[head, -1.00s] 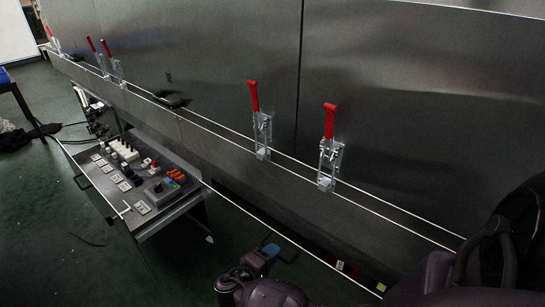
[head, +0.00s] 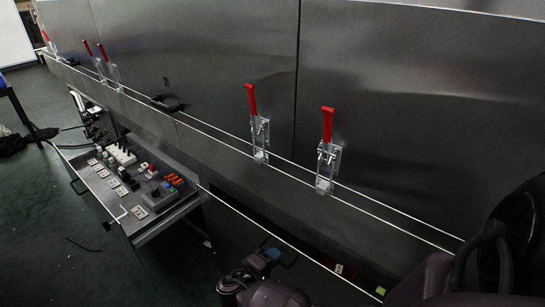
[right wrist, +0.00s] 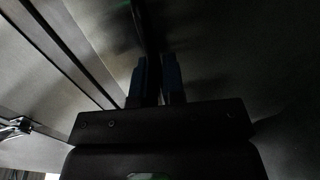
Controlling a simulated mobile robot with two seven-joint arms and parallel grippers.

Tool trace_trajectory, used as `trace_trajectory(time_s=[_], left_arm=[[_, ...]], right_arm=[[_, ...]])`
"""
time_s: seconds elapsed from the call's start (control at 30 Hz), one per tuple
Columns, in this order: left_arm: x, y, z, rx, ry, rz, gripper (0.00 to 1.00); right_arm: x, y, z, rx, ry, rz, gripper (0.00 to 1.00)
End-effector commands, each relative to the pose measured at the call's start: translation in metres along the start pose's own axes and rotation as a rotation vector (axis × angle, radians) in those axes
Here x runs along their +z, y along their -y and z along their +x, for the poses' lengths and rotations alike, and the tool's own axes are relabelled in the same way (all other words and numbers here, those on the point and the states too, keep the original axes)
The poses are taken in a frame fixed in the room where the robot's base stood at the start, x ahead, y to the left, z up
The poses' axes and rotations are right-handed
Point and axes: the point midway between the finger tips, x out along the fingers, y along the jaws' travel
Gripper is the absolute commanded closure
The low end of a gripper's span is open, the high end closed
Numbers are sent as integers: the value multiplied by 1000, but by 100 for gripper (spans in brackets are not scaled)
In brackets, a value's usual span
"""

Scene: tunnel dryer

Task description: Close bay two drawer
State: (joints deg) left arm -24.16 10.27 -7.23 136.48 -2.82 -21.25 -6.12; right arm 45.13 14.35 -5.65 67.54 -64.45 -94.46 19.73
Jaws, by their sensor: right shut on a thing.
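My right gripper (head: 272,254) is low in the middle of the head view, its blue fingers shut on a dark drawer handle (head: 288,262). In the right wrist view the two fingers (right wrist: 158,80) pinch a dark bar (right wrist: 150,35). The handle stands in front of a low dark front with a pale top line. I cannot tell from a label which bay this is. Another drawer (head: 169,222) at left stands pulled out, with electrical parts and a handle at its front. My left gripper is not in view.
The grey dryer wall (head: 400,110) carries red-handled latches (head: 327,135) above a long ledge (head: 215,145). A small label (head: 338,269) and a green tag (head: 380,291) sit low at right. The green floor (head: 75,265) at lower left is mostly clear, with a thin cable.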

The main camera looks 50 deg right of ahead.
Motion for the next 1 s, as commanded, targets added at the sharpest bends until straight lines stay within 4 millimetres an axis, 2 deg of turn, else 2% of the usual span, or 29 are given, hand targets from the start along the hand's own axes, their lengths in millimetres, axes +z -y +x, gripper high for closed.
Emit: trace_trajectory(time_s=[0.3, 0.57, 0.6, 0.73, 1.0], left_arm=[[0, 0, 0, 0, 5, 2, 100], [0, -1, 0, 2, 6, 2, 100], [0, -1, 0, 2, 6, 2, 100], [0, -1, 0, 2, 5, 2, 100], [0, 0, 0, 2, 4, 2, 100]], right_arm=[[0, -9, 41, 4, 1, 0, 100], [0, -10, 44, 4, 2, 0, 100], [0, -10, 44, 4, 2, 0, 87], [0, -10, 43, 4, 2, 0, 67], [0, -10, 42, 3, 1, 1, 66]])
